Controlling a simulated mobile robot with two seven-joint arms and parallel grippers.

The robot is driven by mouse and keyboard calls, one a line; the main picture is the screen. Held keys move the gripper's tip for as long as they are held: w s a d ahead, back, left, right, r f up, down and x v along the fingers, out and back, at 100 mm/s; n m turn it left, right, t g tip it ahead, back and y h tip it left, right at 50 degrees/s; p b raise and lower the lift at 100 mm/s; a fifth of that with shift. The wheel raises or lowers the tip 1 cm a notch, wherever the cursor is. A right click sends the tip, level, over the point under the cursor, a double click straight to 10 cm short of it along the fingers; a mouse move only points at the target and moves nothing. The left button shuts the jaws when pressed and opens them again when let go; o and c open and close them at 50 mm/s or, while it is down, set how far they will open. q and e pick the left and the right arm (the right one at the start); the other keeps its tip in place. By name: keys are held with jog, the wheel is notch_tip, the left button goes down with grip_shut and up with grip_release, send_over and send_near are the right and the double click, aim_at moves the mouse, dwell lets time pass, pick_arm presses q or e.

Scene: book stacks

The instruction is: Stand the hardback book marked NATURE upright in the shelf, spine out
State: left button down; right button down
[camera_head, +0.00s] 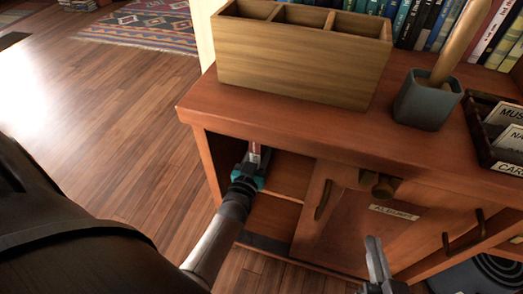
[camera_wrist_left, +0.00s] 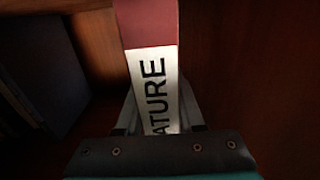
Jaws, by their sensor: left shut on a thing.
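The NATURE book shows in the left wrist view as a dark red spine (camera_wrist_left: 148,22) with a white label reading "ATURE"; its first letter is hidden. The spine faces my wrist camera and runs up the picture, inside the wooden compartment. My left gripper (camera_wrist_left: 160,118) is shut on the book, one finger on each side. In the head view the left gripper (camera_head: 253,165) reaches into the open left compartment of the shelf cabinet (camera_head: 330,132), and only a small part of the book (camera_head: 255,149) shows. My right gripper (camera_head: 376,262) is in front of the cabinet doors; its finger gap is unclear.
A dark flat thing, perhaps a book (camera_wrist_left: 42,75), stands left of the NATURE book. On the cabinet top are a wooden divided box (camera_head: 300,62), a grey cup (camera_head: 428,100), a card tray (camera_head: 490,135) and a row of books (camera_head: 425,22). A handled door (camera_head: 345,225) is beside the compartment.

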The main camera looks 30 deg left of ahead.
jog(key=shift+a+r, duration=0.1)
jog(key=shift+a, duration=0.05)
pick_arm(q)
jog(key=shift+f, duration=0.15)
jog(key=c, duration=0.5)
grip_release()
pick_arm(e)
jog(key=shift+a+r+t, duration=0.1)
jog(key=shift+t, duration=0.2)
jog(key=shift+s, duration=0.1)
